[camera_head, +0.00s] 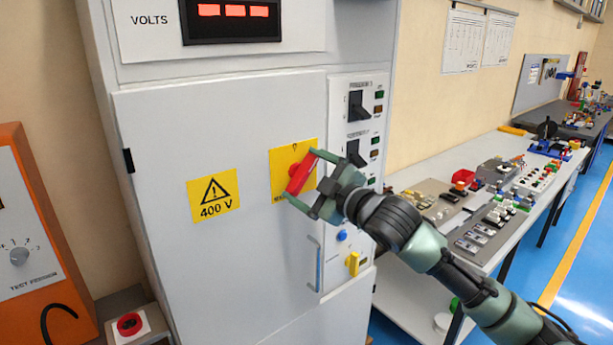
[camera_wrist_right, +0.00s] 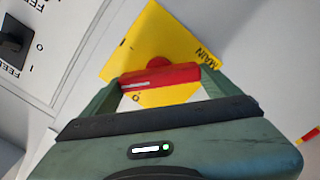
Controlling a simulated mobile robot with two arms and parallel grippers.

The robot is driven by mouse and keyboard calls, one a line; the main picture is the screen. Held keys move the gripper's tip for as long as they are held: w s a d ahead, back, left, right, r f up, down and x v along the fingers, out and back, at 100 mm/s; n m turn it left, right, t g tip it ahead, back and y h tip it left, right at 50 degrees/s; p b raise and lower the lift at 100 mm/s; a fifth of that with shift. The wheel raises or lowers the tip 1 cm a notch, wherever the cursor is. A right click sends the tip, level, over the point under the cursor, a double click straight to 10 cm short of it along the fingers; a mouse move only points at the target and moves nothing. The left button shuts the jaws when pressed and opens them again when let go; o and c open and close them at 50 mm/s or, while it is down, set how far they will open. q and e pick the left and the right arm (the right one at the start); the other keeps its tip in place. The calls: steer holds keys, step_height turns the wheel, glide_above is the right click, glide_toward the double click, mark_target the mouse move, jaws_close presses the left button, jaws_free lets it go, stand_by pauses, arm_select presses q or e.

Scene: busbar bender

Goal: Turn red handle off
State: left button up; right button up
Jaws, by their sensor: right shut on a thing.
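The red handle (camera_head: 300,174) sits on a yellow plate (camera_head: 281,166) on the grey cabinet's door. In the head view it is tilted, its upper end leaning right. My right gripper (camera_head: 301,176) reaches in from the right with its fingers at the handle's two ends. In the right wrist view the red handle (camera_wrist_right: 161,77) lies across between the fingers of my right gripper (camera_wrist_right: 160,84), which is shut on it. The yellow plate (camera_wrist_right: 150,45) shows behind it with part of the word MAIN; its other markings are partly hidden. My left gripper is not in view.
The cabinet door (camera_head: 230,120) carries a 400 V warning sign (camera_head: 213,196) and a vertical door handle (camera_head: 315,264). Black switches (camera_head: 357,106) line the panel on the right. A workbench (camera_head: 420,160) with devices stands further right, an orange tester (camera_head: 35,240) at left.

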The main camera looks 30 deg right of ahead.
steer(key=n, duration=0.4)
steer(key=shift+n, duration=0.4)
steer(key=shift+f+n+p, duration=0.15)
steer(key=shift+n+p, duration=0.35)
steer(key=shift+n, duration=1.4)
steer(key=o, duration=1.8)
steer(key=shift+a, duration=0.1)
steer(key=shift+f, duration=0.1)
steer(key=shift+s+d+f+b, duration=0.2)
steer(key=shift+s+b, duration=1.65)
steer(key=shift+s, duration=0.7)
steer(key=shift+s+d+r+p, duration=0.1)
steer(key=shift+s+r+p, duration=0.1)
steer(key=shift+s, duration=0.5)
steer(key=shift+s+d+r+p, duration=0.1)
steer(key=shift+s+p, duration=0.05)
steer(key=shift+s, duration=0.5)
